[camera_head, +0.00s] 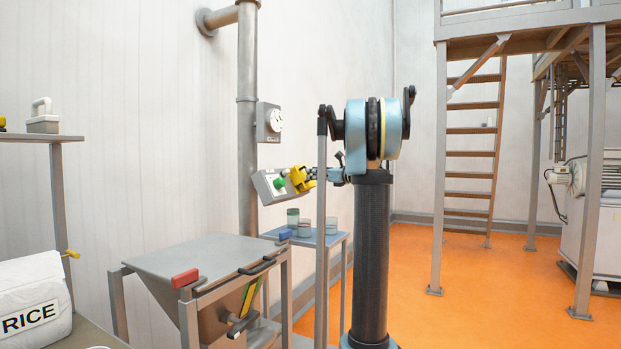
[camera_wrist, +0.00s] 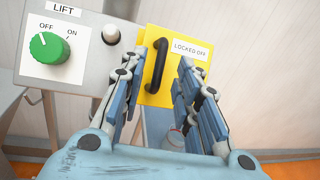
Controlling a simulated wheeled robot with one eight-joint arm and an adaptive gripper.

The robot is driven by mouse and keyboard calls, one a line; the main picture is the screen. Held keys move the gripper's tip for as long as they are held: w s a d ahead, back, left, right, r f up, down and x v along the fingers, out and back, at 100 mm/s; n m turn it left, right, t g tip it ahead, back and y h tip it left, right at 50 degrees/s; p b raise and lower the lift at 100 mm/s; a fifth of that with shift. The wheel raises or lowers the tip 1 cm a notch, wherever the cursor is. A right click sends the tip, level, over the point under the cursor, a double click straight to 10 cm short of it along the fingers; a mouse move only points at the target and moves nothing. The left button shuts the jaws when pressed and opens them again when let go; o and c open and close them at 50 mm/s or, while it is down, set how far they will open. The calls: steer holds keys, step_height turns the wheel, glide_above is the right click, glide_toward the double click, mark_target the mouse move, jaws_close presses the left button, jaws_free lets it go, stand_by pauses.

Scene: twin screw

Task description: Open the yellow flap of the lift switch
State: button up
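The lift switch box (camera_head: 266,188) is mounted on the grey pipe. In the wrist view its grey panel (camera_wrist: 93,28) carries a "LIFT" label, a green knob (camera_wrist: 48,48) pointing to OFF and a pale round button (camera_wrist: 111,34). The yellow flap (camera_wrist: 195,48) has a black bar handle (camera_wrist: 158,66) and a "LOCKED OFF" label, and looks closed flat; it also shows in the head view (camera_head: 298,174). My gripper (camera_wrist: 158,60) is open, with one finger on each side of the handle. I cannot tell whether either finger touches it.
A round gauge box (camera_head: 269,122) sits above the switch on the pipe. A small shelf with jars (camera_head: 293,216) and a grey hopper table (camera_head: 200,258) stand below. A rice container (camera_head: 32,298) is at left. Orange floor (camera_head: 470,270) is open at right.

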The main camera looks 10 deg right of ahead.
mark_target(304, 178)
steer(key=shift+x, duration=1.15)
steer(key=shift+c, duration=0.2)
jaws_close()
steer(key=shift+a, duration=0.1)
